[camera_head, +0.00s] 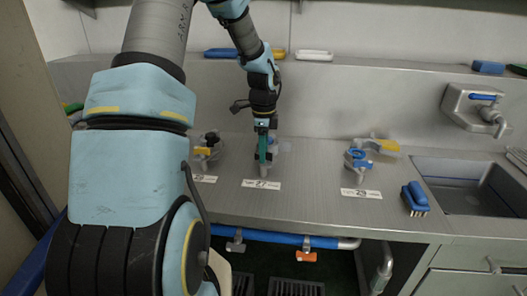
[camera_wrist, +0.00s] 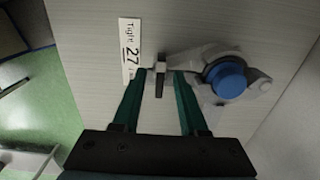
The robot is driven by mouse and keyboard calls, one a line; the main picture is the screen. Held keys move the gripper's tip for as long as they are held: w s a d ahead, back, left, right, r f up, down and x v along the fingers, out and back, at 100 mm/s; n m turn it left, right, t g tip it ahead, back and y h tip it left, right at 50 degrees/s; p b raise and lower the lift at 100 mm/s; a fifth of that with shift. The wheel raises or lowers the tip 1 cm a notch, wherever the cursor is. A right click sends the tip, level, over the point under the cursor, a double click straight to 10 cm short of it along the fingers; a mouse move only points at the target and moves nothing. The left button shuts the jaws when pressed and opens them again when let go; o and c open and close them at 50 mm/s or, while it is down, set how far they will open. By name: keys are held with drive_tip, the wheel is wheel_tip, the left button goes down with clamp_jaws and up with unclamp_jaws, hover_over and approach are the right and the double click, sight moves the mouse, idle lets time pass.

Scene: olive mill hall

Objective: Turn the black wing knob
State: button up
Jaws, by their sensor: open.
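My gripper (camera_head: 264,157) points down at the middle fitting behind the label 27 (camera_head: 262,185). In the wrist view my gripper (camera_wrist: 161,76) is open, with a green finger on each side of a narrow dark wing knob (camera_wrist: 160,87). I see a gap on both sides of the knob near its lower end; contact higher up is hard to tell. The knob sits on a grey metal fitting (camera_wrist: 207,58) with a round blue cap (camera_wrist: 226,78) to its right. In the head view my gripper hides most of this fitting, and the wing knob cannot be made out.
A left fitting has a black top (camera_head: 212,138) and a yellow part (camera_head: 202,151). A right fitting has blue parts (camera_head: 359,156) and a yellow handle (camera_head: 388,145). A blue brush (camera_head: 415,197) lies by the sink (camera_head: 470,185). The steel counter (camera_head: 315,200) between the fittings is clear.

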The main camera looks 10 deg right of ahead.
wheel_tip(320, 180, up, 11)
drive_tip(key=b, duration=0.2)
idle(0.3)
drive_tip(key=shift+f, duration=0.1)
